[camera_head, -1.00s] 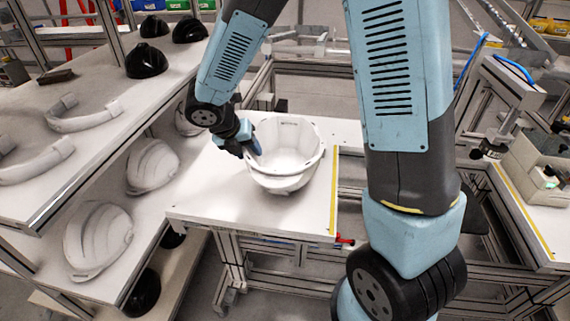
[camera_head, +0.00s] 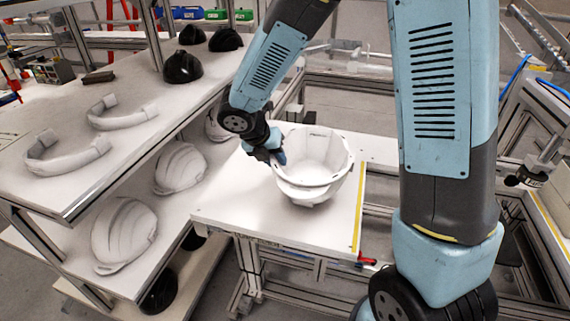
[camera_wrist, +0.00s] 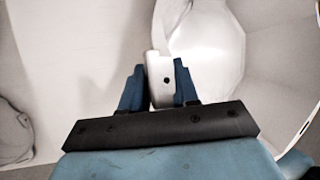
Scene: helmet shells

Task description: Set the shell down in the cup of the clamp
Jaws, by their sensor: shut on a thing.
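A white helmet shell (camera_head: 318,160) is open side up over the white table (camera_head: 225,205) in the head view. My gripper (camera_head: 277,156) is at the left side of its rim. In the wrist view my gripper (camera_wrist: 160,85) has its two blue fingers on either side of a white tab of the shell (camera_wrist: 205,45) and is shut on it. I cannot tell whether the shell touches the table or hangs just above it. I do not make out the clamp and its cup for certain in either view.
A shelf (camera_head: 185,95) on the left holds white curved bands (camera_head: 120,112) and black domes (camera_head: 182,67). More white shells (camera_head: 124,235) lie on the tier below. A yellow strip (camera_head: 358,205) runs along the table's right edge. A frame stands on the far right.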

